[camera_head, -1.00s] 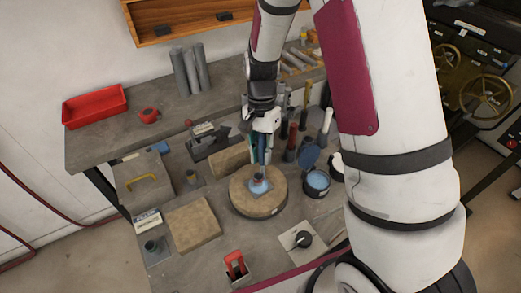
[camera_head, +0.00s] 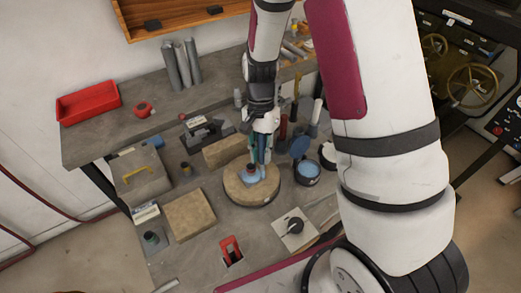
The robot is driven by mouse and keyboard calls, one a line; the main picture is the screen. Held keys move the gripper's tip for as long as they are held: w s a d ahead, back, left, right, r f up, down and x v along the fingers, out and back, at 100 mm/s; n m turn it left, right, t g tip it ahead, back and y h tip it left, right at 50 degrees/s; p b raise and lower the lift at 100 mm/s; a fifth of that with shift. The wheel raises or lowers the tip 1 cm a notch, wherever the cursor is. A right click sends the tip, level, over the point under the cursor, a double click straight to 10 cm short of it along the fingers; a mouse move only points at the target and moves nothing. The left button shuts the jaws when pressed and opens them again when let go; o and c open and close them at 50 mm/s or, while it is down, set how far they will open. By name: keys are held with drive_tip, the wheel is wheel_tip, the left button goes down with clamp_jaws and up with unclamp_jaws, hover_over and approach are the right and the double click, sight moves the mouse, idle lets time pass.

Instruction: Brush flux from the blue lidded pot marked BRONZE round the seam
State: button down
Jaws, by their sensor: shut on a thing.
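My gripper (camera_head: 265,148) points down over the round tan turntable block (camera_head: 266,196), shut on a slim, dark teal brush (camera_head: 261,162) that is mostly hidden by the fingers. A small workpiece (camera_head: 250,168) with a dark upright stub and light blue around its base stands on the block. The brush's lower end is just right of the stub; I cannot tell whether it touches the seam. A blue pot (camera_head: 307,171) stands open to the right, light blue inside, its round blue lid (camera_head: 301,147) raised behind it. Its marking is too small to read.
Dark- and red-handled tools (camera_head: 292,122) stand close behind the pot. A white-rimmed dark container (camera_head: 328,153) is right of it. Tan blocks (camera_head: 190,214) stand left. My arm hides the bench's right side.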

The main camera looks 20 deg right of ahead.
sight(262, 144)
drive_tip(key=shift+s+a+p+v, duration=0.1)
drive_tip(key=shift+s+p+v, duration=0.25)
drive_tip(key=shift+v, duration=0.8)
drive_tip(key=shift+s+a+p+v, duration=0.15)
drive_tip(key=shift+p+v, duration=0.35)
drive_tip(key=shift+v, duration=0.6)
drive_tip(key=shift+s+p+v, duration=0.25)
drive_tip(key=shift+p+v, duration=0.15)
drive_tip(key=shift+v, duration=0.75)
drive_tip(key=shift+r, duration=0.15)
